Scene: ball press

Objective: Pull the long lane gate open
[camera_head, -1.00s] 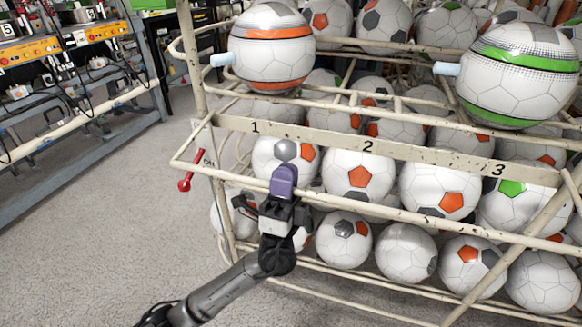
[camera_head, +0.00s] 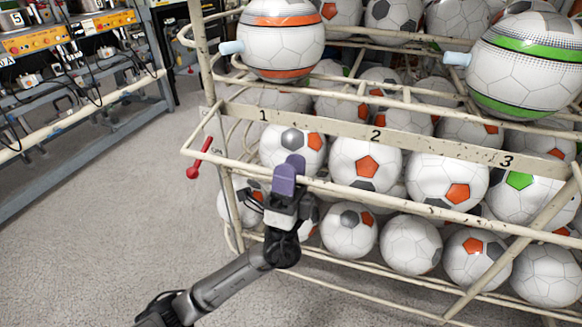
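The long lane gate appears to be the cream tubular rail (camera_head: 400,210) running across the front of the ball rack, below the board numbered 1, 2, 3. It looks closed across the lanes. My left gripper (camera_head: 289,175), with purple fingers, is at this rail below lane 1 and overlaps it. The fingers hide a short piece of the rail. One finger mostly hides the other, so I cannot tell whether they are shut on it. My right gripper is not in view.
A red-knobbed lever (camera_head: 197,161) sits at the rack's left side. White soccer balls (camera_head: 364,163) fill the rack behind and below the rail. Two large balls (camera_head: 283,40) sit above. A grey bench (camera_head: 95,130) stands at left. The carpet (camera_head: 120,220) between is clear.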

